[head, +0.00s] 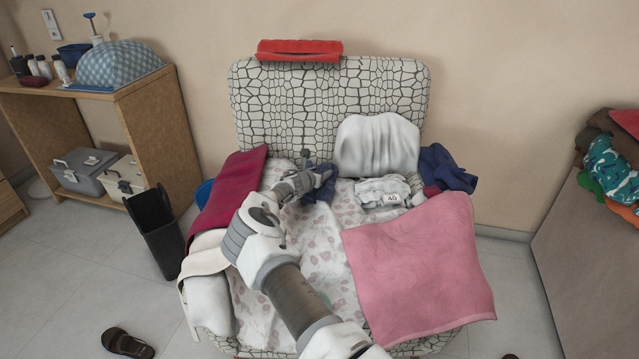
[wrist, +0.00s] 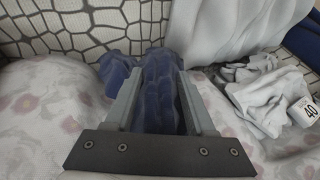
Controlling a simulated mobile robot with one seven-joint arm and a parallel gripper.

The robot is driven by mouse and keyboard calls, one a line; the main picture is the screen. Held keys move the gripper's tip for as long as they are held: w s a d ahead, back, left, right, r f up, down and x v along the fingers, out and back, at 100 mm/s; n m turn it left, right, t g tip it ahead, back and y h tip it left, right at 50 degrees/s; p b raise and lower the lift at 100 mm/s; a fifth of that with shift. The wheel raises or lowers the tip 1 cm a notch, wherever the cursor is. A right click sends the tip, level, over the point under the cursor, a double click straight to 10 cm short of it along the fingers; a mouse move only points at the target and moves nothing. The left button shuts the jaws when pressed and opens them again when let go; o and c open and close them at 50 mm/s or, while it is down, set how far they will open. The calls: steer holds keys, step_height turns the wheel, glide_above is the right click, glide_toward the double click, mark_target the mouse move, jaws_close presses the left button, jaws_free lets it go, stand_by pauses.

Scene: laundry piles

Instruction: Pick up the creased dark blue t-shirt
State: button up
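A creased dark blue cloth (head: 319,190), which looks like the t-shirt, lies bunched on the armchair seat against the backrest. In the wrist view the dark blue cloth (wrist: 161,85) lies between the two fingers and spreads beyond their tips to the left. My gripper (head: 318,172) is at the cloth. In the wrist view my gripper (wrist: 160,75) has its fingers well apart, one on each side of a fold. Whether both fingers touch the fold is hard to tell. My arm hides part of the cloth in the head view.
The armchair backrest (head: 275,100) stands just behind the cloth. A white cushion (head: 377,145) and a crumpled grey-white garment (head: 382,190) lie to the right. Another dark blue cloth (head: 446,168) is on the right armrest. A pink towel (head: 420,265) and maroon cloth (head: 228,190) flank the seat.

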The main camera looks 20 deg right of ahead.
jaws_close()
steer(key=shift+r, duration=0.15)
